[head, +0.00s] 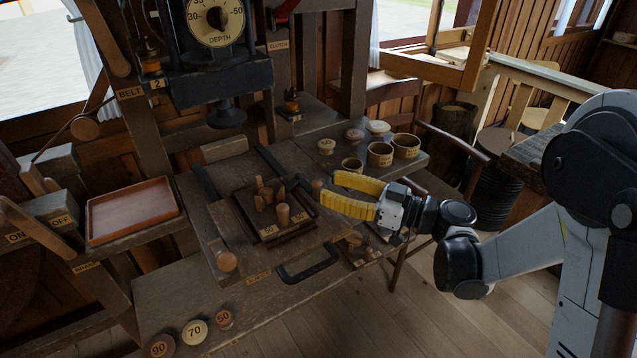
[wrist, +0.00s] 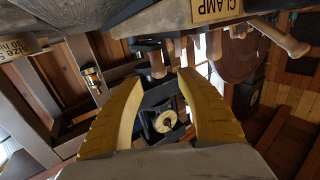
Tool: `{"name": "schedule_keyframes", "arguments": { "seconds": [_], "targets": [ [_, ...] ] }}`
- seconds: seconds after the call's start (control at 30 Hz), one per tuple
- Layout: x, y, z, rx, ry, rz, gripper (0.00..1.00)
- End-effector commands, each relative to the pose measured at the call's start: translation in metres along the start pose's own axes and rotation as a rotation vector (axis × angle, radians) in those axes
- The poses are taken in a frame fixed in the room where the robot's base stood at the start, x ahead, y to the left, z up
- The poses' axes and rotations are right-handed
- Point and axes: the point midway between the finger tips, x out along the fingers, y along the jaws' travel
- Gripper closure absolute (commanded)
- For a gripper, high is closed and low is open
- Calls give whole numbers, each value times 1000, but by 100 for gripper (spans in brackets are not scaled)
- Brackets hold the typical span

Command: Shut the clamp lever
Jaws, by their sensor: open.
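A CLAMP plate (wrist: 214,10) shows at the top of the wrist view. A wooden lever with a rounded end (wrist: 285,38) is to its right, and a wooden knob (wrist: 157,66) shows near the finger gap; I cannot tell which is the clamp lever. In the head view a wooden knob (head: 226,260) sits at the front left of the machine table (head: 240,235), beside a small label too small to read surely. My gripper (head: 330,190), with yellow fingers, is open and empty, right of the wooden fixture on the table. In the wrist view the gripper (wrist: 160,78) frames the machine.
A fixture with upright pegs (head: 268,215) stands on the table. A black handle (head: 307,268) juts from its front. Wooden cups (head: 380,154) stand behind my gripper. A reddish tray (head: 130,209) and an ON/OFF lever (head: 35,222) are at left. Numbered discs (head: 194,332) lie in front.

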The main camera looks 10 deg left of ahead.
Motion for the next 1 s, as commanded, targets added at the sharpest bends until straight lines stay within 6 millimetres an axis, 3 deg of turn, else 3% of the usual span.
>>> {"name": "schedule_keyframes", "arguments": {
  "seconds": [0.2,0.4,1.0],
  "targets": [
    [-50,1,0,0,0,4,56],
    [-75,0,0,0,-1,1,56],
    [-79,-2,-1,14,-16,3,56]
  ]
}}
